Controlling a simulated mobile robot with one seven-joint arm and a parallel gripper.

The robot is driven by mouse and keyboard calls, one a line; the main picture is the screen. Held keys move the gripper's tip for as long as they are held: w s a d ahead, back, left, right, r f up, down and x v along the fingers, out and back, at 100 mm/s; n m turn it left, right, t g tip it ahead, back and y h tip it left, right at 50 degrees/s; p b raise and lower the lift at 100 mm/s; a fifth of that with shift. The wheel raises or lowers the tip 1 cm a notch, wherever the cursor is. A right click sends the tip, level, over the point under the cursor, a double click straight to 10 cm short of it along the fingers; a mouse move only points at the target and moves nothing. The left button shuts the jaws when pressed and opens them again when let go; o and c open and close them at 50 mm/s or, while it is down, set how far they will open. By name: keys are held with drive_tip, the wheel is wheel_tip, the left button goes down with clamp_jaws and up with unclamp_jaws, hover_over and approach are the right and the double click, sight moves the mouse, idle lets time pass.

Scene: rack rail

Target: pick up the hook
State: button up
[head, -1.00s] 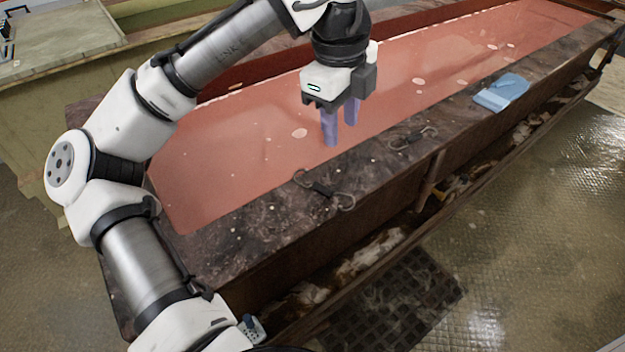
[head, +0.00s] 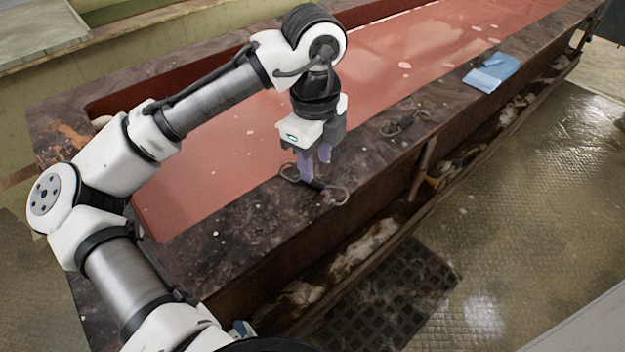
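A dark metal hook (head: 335,194) with curled ends lies on the brown stone-like rim of the long trough. My gripper (head: 315,168) points down right over this hook, with its two purple fingers apart. The fingers cover part of the hook's middle and left side; I cannot tell whether they touch it. A second similar hook (head: 404,123) lies further back along the same rim, to the right, clear of the gripper.
The trough (head: 232,228) holds reddish liquid (head: 200,170) with pale floating spots. A folded blue cloth (head: 491,72) lies on the rim further right. A lower gutter with pale debris (head: 365,245) runs along the trough's front, above a dark floor grate (head: 385,300).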

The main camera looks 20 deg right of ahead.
sight(318, 182)
drive_tip(key=f, duration=0.4)
drive_tip(key=shift+d+f+p, duration=0.2)
drive_tip(key=shift+f+p, duration=0.05)
drive_tip(key=shift+p, duration=0.05)
clamp_jaws()
